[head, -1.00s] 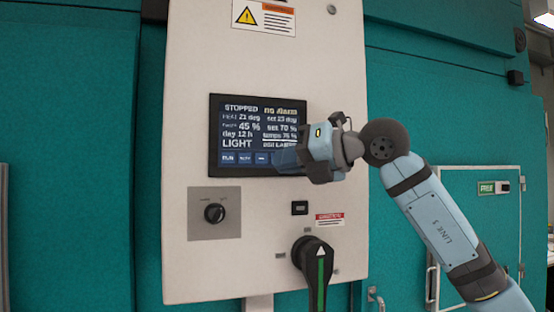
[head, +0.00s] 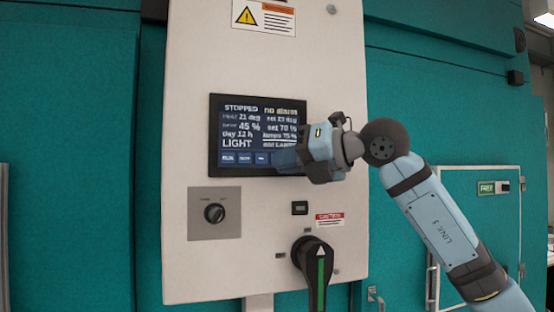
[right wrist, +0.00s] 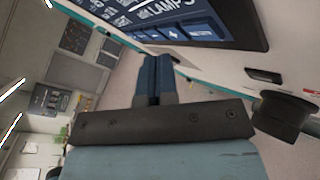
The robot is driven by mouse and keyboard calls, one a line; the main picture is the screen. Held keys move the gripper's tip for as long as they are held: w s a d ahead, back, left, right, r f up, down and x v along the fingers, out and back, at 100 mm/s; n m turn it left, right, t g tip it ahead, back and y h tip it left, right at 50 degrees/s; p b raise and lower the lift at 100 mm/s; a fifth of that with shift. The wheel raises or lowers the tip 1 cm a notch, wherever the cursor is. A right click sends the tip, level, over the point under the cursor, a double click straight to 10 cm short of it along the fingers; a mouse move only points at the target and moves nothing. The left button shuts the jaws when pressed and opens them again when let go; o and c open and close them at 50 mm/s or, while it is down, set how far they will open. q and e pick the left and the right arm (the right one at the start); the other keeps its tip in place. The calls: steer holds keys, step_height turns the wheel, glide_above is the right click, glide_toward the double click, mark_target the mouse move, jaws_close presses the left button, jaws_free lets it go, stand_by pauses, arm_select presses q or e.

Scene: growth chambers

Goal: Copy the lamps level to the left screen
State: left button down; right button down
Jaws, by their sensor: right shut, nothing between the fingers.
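A dark screen (head: 230,125) is set in a white panel. It reads STOPPED, no alarm, 45 %, set 70 %, day 12 h and LIGHT. A small lamps line at its right seems to read 75 %, but it is blurred. A row of blue buttons runs along the bottom; my gripper hides the right ones. My right gripper (head: 284,158) is shut and empty at the screen's lower right. In the right wrist view the closed fingertips (right wrist: 155,62) lie close below the button row of the screen (right wrist: 205,18); contact cannot be told. My left gripper is not in view.
Below the screen are a rotary switch (head: 214,213), a small black module (head: 299,208) and a large black handle with a green stripe (head: 319,275). Teal chamber walls (head: 80,140) stand on both sides. A smaller door (head: 490,225) is at the right.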

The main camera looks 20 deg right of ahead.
steer(key=shift+w, duration=0.1)
steer(key=shift+w, duration=0.3)
steer(key=shift+w, duration=0.3)
stand_by(0.6)
steer(key=shift+s, duration=0.1)
steer(key=shift+s+b, duration=0.4)
steer(key=shift+s, duration=0.25)
steer(key=s+b, duration=0.2)
steer(key=s, duration=0.3)
steer(key=shift+d, duration=0.1)
